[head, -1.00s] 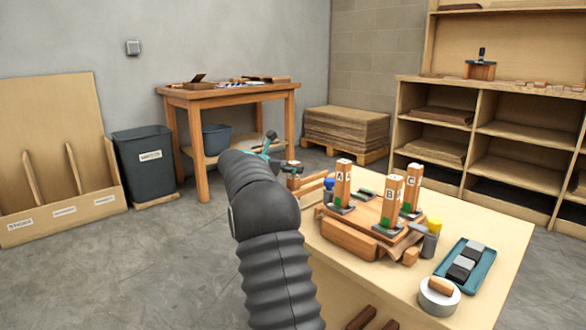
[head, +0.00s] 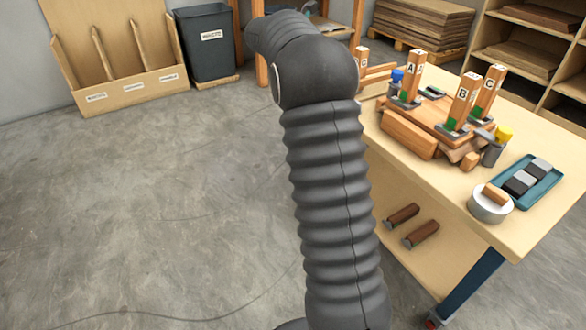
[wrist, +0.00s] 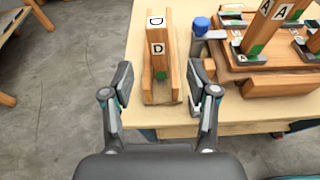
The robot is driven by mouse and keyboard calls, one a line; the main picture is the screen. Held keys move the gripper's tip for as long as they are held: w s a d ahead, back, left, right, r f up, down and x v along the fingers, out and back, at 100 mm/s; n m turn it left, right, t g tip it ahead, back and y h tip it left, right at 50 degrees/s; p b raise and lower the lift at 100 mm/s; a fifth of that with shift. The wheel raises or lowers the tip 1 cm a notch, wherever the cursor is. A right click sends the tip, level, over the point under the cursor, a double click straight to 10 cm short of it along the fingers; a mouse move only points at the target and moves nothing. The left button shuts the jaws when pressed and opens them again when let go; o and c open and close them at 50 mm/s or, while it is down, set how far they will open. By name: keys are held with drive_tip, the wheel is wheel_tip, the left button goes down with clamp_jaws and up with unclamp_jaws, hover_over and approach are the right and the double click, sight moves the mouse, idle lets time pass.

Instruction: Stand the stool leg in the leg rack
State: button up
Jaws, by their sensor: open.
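My gripper (wrist: 161,82) is open and empty, with one finger on each side of the leg and gaps between. The head view hides the gripper behind my arm. A plywood rack (head: 130,92) with upright dividers and small labels stands on the floor at the back left. Its label words are too small to read.
Legs A (head: 412,72), B (head: 463,102) and C (head: 490,92) stand on a wooden stool assembly on the table (head: 440,190). A blue-capped object (wrist: 201,28) stands close right of leg D. A dark bin (head: 208,60) is beside the rack. The floor at left is clear.

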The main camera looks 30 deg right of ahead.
drive_tip(key=s+a+f+m+t+y, duration=0.15)
drive_tip(key=s+a+m+y, duration=0.65)
drive_tip(key=s+a, duration=1.1)
drive_tip(key=s+a+f+m+t+y, duration=0.1)
drive_tip(key=s+a+f+m+y, duration=0.1)
drive_tip(key=s, duration=0.4)
drive_tip(key=s+a+f+m+t+y, duration=0.1)
drive_tip(key=s+a+f+m+y, duration=0.1)
drive_tip(key=s+a+f+m, duration=0.2)
drive_tip(key=s+a+f+m+t+y, duration=0.1)
drive_tip(key=s+a+f+m+y, duration=0.1)
drive_tip(key=s+a, duration=0.5)
drive_tip(key=s+f+m, duration=0.1)
drive_tip(key=s+m, duration=0.1)
drive_tip(key=s, duration=0.1)
drive_tip(key=shift+s+a+m, duration=0.25)
drive_tip(key=shift+a+m, duration=0.05)
drive_tip(key=shift+a, duration=0.05)
